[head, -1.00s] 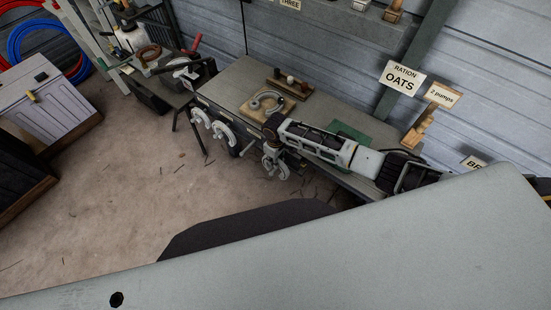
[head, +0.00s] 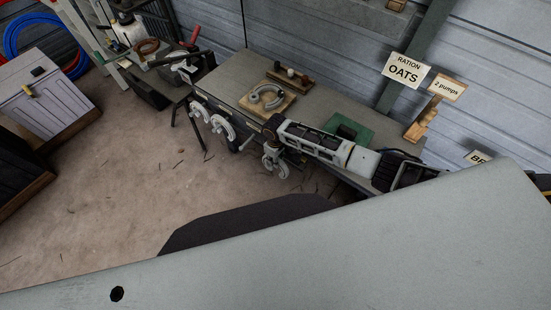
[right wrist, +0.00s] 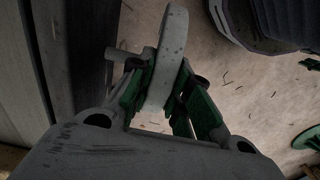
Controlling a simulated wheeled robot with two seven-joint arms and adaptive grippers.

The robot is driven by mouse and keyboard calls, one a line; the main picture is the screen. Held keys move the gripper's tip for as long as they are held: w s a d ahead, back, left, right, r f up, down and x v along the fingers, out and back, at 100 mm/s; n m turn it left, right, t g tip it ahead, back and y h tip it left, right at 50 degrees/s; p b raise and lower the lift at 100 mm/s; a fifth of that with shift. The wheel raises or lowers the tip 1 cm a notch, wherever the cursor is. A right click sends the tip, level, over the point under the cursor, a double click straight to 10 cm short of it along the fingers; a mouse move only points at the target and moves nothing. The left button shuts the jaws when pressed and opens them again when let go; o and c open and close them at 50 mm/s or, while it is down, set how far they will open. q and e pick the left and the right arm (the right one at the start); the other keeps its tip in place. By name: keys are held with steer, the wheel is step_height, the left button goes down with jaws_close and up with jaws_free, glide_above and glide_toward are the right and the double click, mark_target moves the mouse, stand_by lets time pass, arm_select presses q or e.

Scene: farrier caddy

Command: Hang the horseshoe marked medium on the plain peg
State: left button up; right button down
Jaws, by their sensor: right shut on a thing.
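My right gripper (head: 273,150) is in front of the bench's front edge. In the right wrist view its green-padded fingers (right wrist: 158,100) are shut on a pale grey horseshoe (right wrist: 168,55), seen nearly edge-on. The lower part of this horseshoe is between the fingers, and no size mark on it can be read. A short grey rod (right wrist: 122,56), perhaps a peg, sticks out to the left of the horseshoe; whether they touch I cannot tell. In the head view two pale horseshoes, one farther left (head: 198,110) and one nearer (head: 223,127), hang along the bench front. My left gripper is out of view.
On the grey bench (head: 238,75) lie a wooden board (head: 285,106) with a curved grey piece, a small wooden rack (head: 290,75) and a green block (head: 361,129). Signs stand at the right rear. Bare floor (head: 110,180) lies before the bench.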

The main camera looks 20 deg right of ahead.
steer(key=shift+f, duration=0.4)
stand_by(0.9)
steer(key=c, duration=1.2)
jaws_free()
steer(key=shift+c, duration=0.2)
steer(key=shift+s, duration=0.1)
step_height(320, 180, up, 11)
steer(key=shift+r, duration=0.55)
steer(key=shift+a, duration=0.1)
